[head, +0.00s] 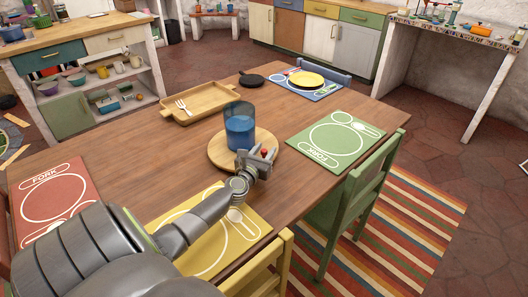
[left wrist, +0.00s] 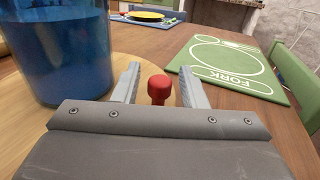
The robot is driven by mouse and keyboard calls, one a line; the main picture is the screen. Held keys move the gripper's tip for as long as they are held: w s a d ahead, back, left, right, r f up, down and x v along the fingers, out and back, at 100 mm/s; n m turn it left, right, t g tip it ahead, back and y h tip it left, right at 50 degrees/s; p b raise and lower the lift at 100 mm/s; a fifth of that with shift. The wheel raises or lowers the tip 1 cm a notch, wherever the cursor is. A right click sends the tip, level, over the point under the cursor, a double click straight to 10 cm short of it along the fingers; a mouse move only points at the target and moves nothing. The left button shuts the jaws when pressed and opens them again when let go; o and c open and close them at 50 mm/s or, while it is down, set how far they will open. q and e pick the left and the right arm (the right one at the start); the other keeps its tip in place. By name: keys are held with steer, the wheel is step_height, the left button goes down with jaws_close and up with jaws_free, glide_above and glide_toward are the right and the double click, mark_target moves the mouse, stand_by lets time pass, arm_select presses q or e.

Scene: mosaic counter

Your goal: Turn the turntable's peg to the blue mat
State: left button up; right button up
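The round wooden turntable (head: 216,152) lies on the table, with a tall blue cup (head: 239,126) standing on it. Its red peg (left wrist: 159,89) stands upright between the fingers of my left gripper (left wrist: 158,88) in the left wrist view; gaps show on both sides of it. In the head view the peg's red top (head: 264,153) shows at the gripper, on the turntable's near right side. The blue mat (head: 316,92) is at the table's far end, with a yellow plate (head: 305,79) on it. My right gripper is not in view.
A green mat (head: 323,154) lies right of the turntable, a yellow mat (head: 250,218) in front and a red mat (head: 70,173) at the left. A wooden tray (head: 168,112) with a fork and a dark pan (head: 251,80) lie beyond the turntable.

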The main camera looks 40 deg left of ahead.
arm_select(q)
jaws_close()
steer(key=shift+w, duration=0.2)
